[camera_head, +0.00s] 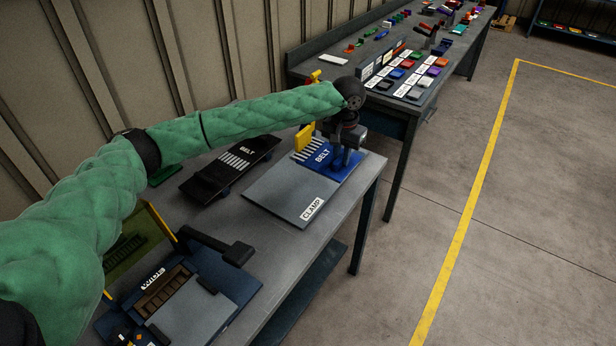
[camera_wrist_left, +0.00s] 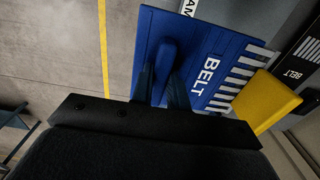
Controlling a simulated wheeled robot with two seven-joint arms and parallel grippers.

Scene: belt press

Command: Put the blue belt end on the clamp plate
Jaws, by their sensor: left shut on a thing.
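The blue belt end (camera_head: 321,162) is a flat blue piece with white stripes and the word BELT. It lies over the far part of the grey clamp plate (camera_head: 285,191), whose CLAMP label is at its front right corner. I cannot tell whether it rests on the plate or is just above it. My left gripper (camera_head: 345,158) is shut on the raised blue grip of the belt end. In the left wrist view my gripper fingers (camera_wrist_left: 162,92) close on that grip, and the blue belt end (camera_wrist_left: 195,65) fills the middle. My right gripper is not in view.
A black belt end (camera_head: 232,166) lies left of the plate. A yellow block (camera_head: 304,138) stands beside the blue belt end. A blue device with a dark lever (camera_head: 236,253) is nearer on the bench. A second bench (camera_head: 412,100) behind carries several coloured parts.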

